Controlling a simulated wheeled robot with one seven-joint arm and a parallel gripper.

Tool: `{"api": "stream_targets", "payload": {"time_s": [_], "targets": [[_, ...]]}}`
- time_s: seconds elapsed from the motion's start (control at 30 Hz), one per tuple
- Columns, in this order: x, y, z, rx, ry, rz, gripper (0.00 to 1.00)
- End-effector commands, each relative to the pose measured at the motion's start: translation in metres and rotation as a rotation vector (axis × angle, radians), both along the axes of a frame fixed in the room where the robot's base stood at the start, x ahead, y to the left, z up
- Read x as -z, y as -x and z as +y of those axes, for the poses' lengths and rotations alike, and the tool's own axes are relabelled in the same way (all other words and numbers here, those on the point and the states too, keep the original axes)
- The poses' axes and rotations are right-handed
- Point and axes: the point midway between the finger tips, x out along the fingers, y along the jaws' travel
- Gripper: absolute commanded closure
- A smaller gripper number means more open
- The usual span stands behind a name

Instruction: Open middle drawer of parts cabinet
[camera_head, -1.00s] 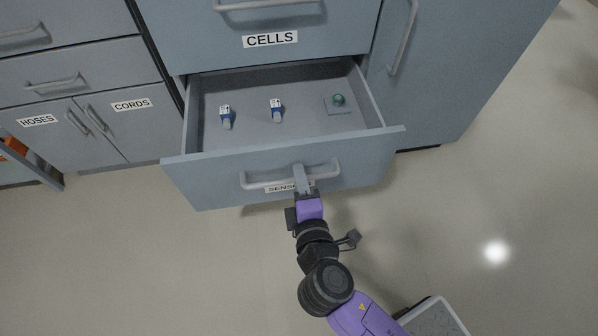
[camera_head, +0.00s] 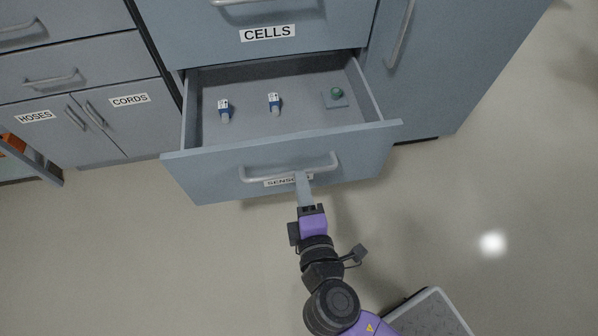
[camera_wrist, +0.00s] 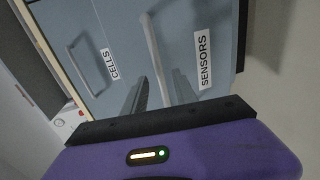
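The grey-blue parts cabinet (camera_head: 272,50) has a drawer labelled SENSORS (camera_head: 225,183) pulled well out, with its inside visible. The closed front labelled CELLS (camera_head: 215,30) is above it. The SENSORS drawer's bar handle (camera_head: 290,169) also shows in the wrist view (camera_wrist: 152,50). My gripper (camera_head: 303,180) is just in front of this drawer front, by the handle and partly over the label. In the wrist view its two fingers (camera_wrist: 160,92) are apart, with the handle bar showing between and beyond them. Whether a finger touches the handle is unclear.
In the open drawer lie two small blue-and-white parts (camera_head: 224,111) (camera_head: 274,104) and a green round piece on a square plate (camera_head: 335,97). Cabinets labelled HOSES and CORDS (camera_head: 130,100) stand left. A tall door (camera_head: 440,60) is at right.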

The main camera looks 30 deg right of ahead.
Motion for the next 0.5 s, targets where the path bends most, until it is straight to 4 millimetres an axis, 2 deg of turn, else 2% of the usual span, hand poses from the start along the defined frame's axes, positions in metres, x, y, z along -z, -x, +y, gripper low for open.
{"api": "stream_targets", "payload": {"time_s": [0.03,0.2,0.5], "targets": [[-0.003,0.008,0.003,-0.002,-0.001,0.002,0.66],[-0.005,0.024,0.008,0.0,0.001,0.001,0.66],[-0.006,0.028,0.009,0.0,-0.001,-0.001,0.66]]}}
